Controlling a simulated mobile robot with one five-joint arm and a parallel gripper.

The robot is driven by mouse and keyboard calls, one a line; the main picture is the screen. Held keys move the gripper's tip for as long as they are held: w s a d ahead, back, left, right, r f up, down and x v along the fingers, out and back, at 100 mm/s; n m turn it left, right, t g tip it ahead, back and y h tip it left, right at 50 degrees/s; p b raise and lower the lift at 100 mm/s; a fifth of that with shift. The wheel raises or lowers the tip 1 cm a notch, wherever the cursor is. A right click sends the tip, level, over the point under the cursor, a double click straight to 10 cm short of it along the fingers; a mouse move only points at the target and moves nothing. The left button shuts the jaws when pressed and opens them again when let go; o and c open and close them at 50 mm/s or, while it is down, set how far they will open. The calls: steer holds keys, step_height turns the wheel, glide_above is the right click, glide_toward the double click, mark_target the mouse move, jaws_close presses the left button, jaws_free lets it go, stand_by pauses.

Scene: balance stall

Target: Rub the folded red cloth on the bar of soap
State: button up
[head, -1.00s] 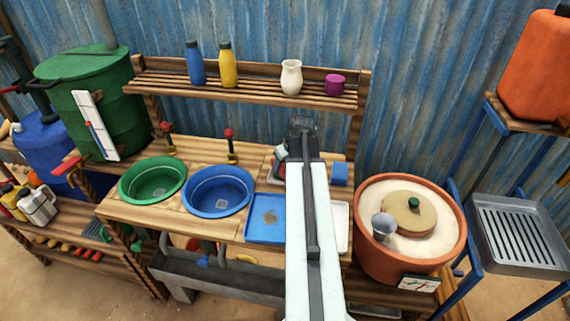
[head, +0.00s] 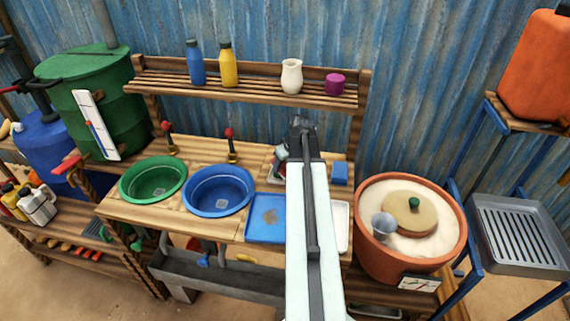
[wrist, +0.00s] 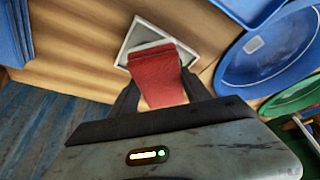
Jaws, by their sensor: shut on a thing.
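The folded red cloth (wrist: 158,80) is between the two fingers of my gripper (wrist: 160,92), which is shut on it. In the wrist view the cloth's far end lies over a pale square dish (wrist: 128,48) on the wooden counter. A thin whitish edge shows at the cloth's far end; I cannot tell if it is the bar of soap. The soap is otherwise hidden, and contact with it cannot be made out. In the head view my arm covers most of the cloth and dish.
A blue basin (head: 188,204) and a green basin (head: 124,190) sit left on the counter. A blue tray (head: 254,238) lies at the front, and a blue block (head: 340,172) stands right of my arm. A clay pot (head: 376,262) stands farther right. A shelf (head: 260,92) runs behind.

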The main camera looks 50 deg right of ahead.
step_height(320, 180, up, 7)
steer(key=p, duration=0.7)
steer(key=shift+r, duration=0.1)
stand_by(0.4)
